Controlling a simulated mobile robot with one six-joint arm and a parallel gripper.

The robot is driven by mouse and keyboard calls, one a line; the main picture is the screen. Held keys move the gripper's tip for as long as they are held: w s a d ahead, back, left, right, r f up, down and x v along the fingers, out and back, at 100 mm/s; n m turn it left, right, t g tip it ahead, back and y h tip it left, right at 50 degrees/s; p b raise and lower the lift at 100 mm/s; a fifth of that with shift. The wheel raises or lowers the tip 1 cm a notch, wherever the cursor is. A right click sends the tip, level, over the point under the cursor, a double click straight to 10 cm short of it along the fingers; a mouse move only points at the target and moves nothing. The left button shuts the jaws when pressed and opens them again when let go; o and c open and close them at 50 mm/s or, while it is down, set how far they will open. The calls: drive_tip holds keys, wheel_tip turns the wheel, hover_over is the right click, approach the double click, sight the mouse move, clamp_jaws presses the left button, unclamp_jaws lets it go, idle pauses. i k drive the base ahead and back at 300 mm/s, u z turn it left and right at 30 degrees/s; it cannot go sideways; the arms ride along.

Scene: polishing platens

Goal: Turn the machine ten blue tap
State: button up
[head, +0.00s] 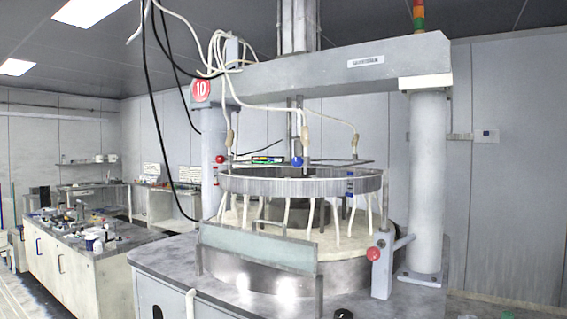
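Machine ten (300,82) fills the middle and right of the head view, marked by a red round "10" sign (200,91) on its left post. A small round blue knob (297,161), which looks like the blue tap, sits near the middle, just above the ring-shaped metal trough (300,187). Its handle direction is too small to tell. My gripper is not in view.
A red knob (220,160) is left of the blue one; a larger red knob (373,254) is at the front right. A clear guard panel (258,247) stands before the platen. White hoses (215,50) hang above. A cluttered bench (75,258) stands left.

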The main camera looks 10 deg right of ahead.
sight(296, 161)
drive_tip(key=u, duration=0.1)
drive_tip(key=i, duration=0.75)
drive_tip(key=z, duration=0.85)
drive_tip(key=k, duration=0.1)
drive_tip(key=u, duration=2.8)
drive_tip(key=k, duration=0.55)
drive_tip(key=z, duration=0.15)
